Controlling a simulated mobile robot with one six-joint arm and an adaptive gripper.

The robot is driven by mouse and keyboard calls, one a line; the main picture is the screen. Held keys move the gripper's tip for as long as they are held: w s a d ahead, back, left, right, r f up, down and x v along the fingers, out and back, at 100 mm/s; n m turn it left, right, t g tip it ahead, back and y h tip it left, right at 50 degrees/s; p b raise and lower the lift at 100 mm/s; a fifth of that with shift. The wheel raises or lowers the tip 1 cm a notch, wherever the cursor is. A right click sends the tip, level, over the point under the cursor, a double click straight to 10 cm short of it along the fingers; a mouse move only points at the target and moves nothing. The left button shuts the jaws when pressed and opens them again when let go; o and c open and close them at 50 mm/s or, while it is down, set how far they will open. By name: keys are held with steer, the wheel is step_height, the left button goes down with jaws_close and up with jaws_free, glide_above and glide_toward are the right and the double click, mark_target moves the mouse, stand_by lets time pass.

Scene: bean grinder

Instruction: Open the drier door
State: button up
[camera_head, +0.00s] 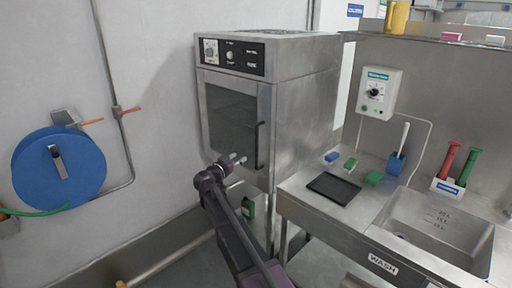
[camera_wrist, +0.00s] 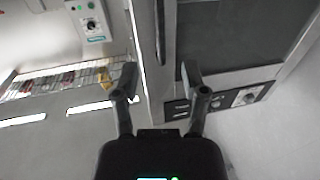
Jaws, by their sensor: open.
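The drier (camera_head: 305,110) is a steel cabinet with a dark-windowed door (camera_head: 232,120), which looks shut. A black vertical handle (camera_head: 258,146) is on the door's right side. My gripper (camera_head: 239,160) is open and empty in front of the lower door, just left of the handle in the head view. In the wrist view, which looks upside down, my gripper's fingers (camera_wrist: 158,76) are spread. The dark handle bar (camera_wrist: 160,30) shows beyond them, roughly in line with the gap, and the door window (camera_wrist: 230,42) is to its right. Contact with the handle cannot be made out.
A steel sink counter (camera_head: 300,190) stands right of the drier, with a black tray (camera_head: 334,187) and brushes on it. A blue hose reel (camera_head: 58,168) is on the left wall. A green box (camera_head: 248,206) is below the door.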

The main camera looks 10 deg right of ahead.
mark_target(256, 145)
steer(key=shift+d, duration=0.15)
steer(key=x, duration=1.3)
steer(key=shift+w+d, duration=0.2)
steer(key=shift+w, duration=0.05)
steer(key=shift+a, duration=0.1)
jaws_close()
